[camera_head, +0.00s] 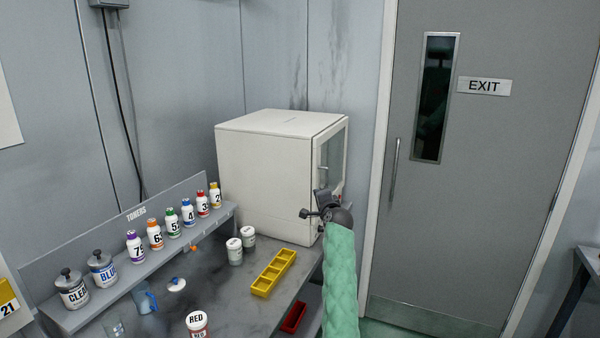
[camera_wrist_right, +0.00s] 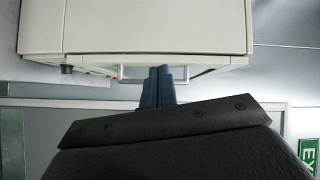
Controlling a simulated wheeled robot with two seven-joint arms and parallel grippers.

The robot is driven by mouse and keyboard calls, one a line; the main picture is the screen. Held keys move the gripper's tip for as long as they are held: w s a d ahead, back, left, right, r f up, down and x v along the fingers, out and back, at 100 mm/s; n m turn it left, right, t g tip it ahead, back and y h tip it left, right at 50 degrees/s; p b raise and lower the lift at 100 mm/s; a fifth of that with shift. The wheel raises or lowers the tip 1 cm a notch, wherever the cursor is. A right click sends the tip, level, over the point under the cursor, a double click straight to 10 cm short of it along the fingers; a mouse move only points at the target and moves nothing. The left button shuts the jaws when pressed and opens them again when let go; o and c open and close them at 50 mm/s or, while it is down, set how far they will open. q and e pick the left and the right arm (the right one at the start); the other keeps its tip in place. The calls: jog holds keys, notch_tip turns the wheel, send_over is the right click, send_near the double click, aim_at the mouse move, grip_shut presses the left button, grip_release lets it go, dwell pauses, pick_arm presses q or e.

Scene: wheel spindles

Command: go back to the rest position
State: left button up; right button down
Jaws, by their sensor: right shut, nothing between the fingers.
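My right gripper (camera_head: 322,198) is at the right front of the white cabinet (camera_head: 265,165), by its glass-windowed door (camera_head: 333,150). My arm in its green quilted sleeve comes up from the bottom of the head view. In the right wrist view the two dark blue fingers (camera_wrist_right: 158,88) are together and empty. They point at the cabinet's door handle (camera_wrist_right: 125,73); whether they touch it I cannot tell. The cabinet door looks closed. My left gripper does not show.
A rack of numbered toner bottles (camera_head: 172,224) runs along the wall. White jars (camera_head: 234,252), a yellow divided tray (camera_head: 273,273) and a RED jar (camera_head: 197,325) stand on the grey bench. A red tray (camera_head: 293,317) sits lower, beside the sleeve. A grey exit door (camera_head: 490,200) is right.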

jog(key=s+d+f+n+g+h+b, duration=0.1)
jog(key=s+f+n+g, duration=0.4)
jog(key=f, duration=1.3)
jog(key=s+d+f+n+g+h+b, duration=0.1)
jog(key=s+f+n, duration=0.3)
jog(key=s+f, duration=1.05)
jog(key=s+d+f+n+g+h+b, duration=0.1)
jog(key=s+d+f+n+g, duration=0.3)
jog(key=f, duration=1.6)
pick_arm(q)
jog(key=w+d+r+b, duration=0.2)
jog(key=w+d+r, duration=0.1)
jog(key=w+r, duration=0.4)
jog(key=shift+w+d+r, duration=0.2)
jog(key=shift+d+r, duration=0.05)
pick_arm(e)
jog(key=s+d+f+g, duration=0.1)
jog(key=s+f+g, duration=0.1)
jog(key=s+f, duration=0.8)
jog(key=s+d+f+n+g, duration=0.1)
jog(key=s+f, duration=1)
jog(key=s, duration=1.5)
jog(key=s+d+f+n+g, duration=0.1)
jog(key=s+d+f+g, duration=0.1)
jog(key=s+f, duration=0.9)
jog(key=s, duration=0.7)
jog(key=shift+s+g+h, duration=0.3)
jog(key=shift+s, duration=0.05)
jog(key=shift+d+f, duration=0.1)
